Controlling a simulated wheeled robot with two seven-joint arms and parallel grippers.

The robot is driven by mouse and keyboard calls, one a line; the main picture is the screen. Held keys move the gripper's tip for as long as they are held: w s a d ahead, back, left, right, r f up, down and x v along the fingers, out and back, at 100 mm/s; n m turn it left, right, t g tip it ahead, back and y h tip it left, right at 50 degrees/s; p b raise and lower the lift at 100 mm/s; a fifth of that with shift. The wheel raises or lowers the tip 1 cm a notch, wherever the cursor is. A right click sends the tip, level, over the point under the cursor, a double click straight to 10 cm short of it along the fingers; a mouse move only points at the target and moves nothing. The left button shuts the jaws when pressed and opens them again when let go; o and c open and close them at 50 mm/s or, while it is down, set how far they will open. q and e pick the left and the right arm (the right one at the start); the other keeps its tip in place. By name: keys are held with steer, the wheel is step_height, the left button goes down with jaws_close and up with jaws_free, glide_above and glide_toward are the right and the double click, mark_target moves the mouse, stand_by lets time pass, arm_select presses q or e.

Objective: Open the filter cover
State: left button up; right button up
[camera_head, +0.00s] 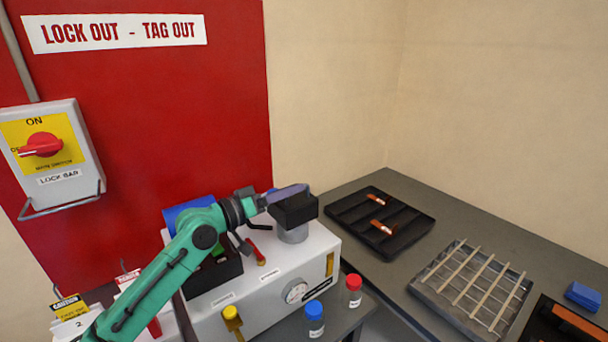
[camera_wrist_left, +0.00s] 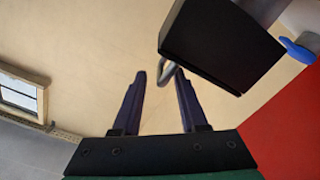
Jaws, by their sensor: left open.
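A black block (camera_head: 296,210) sits on a grey cylinder (camera_head: 293,235) at the right end of the white machine; it looks like the filter cover, though no label shows. In the left wrist view the black block (camera_wrist_left: 215,45) is at upper right, with a small grey metal loop (camera_wrist_left: 165,73) at its near edge. My left gripper (camera_head: 300,189) is beside the block, its purple fingers reaching along its far side. In the wrist view the left gripper (camera_wrist_left: 160,76) is open, with the loop between or just beyond its fingertips; contact is unclear. My right gripper is not in view.
The white machine (camera_head: 325,250) carries a gauge (camera_head: 295,291), a red-handled lever (camera_head: 257,252) and a blue part (camera_head: 187,212). Blue-capped (camera_head: 315,318) and red-capped (camera_head: 353,290) bottles stand in front. A black tray (camera_head: 380,221) and a rack (camera_head: 470,290) lie on the right-hand bench.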

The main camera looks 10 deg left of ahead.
mark_target(306, 185)
arm_select(q)
steer(key=p+x, duration=0.1)
steer(key=x, duration=0.3)
steer(key=shift+w+d+f, duration=0.1)
steer(key=shift+w+d, duration=0.1)
steer(key=shift+w, duration=0.05)
steer(key=shift+a, duration=0.1)
jaws_close()
stand_by(1.0)
